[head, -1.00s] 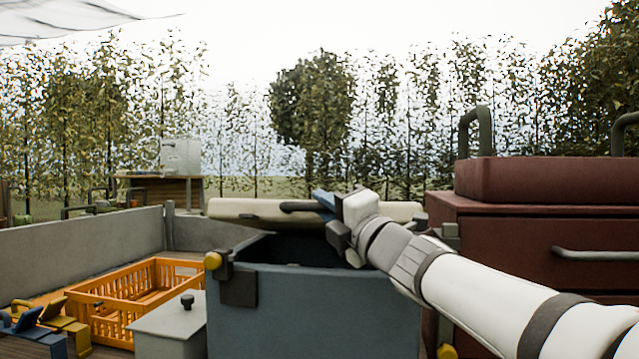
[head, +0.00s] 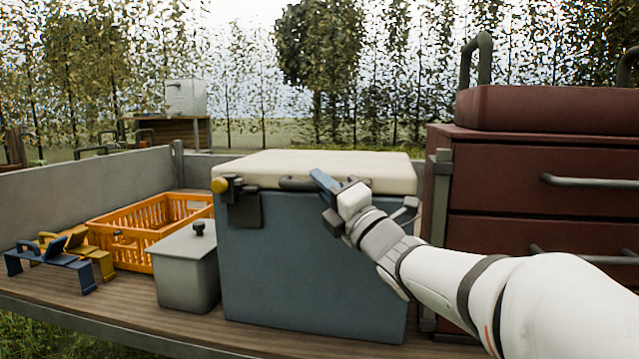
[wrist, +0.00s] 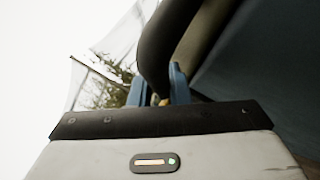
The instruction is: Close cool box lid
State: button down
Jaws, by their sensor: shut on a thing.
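The cool box (head: 310,265) is a blue-grey box on the wooden deck, in the middle of the head view. Its cream lid (head: 330,165) lies flat across the top, with no open gap visible along the front. A dark bar handle (head: 294,184) sits at the lid's front edge. My gripper (head: 322,182) has its blue fingers at this handle. In the wrist view the fingers (wrist: 158,88) are shut on the dark curved handle (wrist: 165,45). My arm hides the right part of the box front.
A grey lidded bin (head: 187,272) and an orange crate (head: 140,240) stand to the left. A dark red drawer cabinet (head: 540,215) stands close on the right.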

jog(key=shift+a+f, duration=0.2)
jog(key=shift+f, duration=0.2)
jog(key=c, duration=1.6)
grip_release()
jog(key=shift+s, duration=0.1)
jog(key=shift+o, duration=1.2)
jog(key=shift+d+r, duration=0.1)
jog(key=p+v, duration=0.1)
jog(key=v, duration=0.6)
jog(key=shift+s+d, duration=0.2)
jog(key=shift+s, duration=0.05)
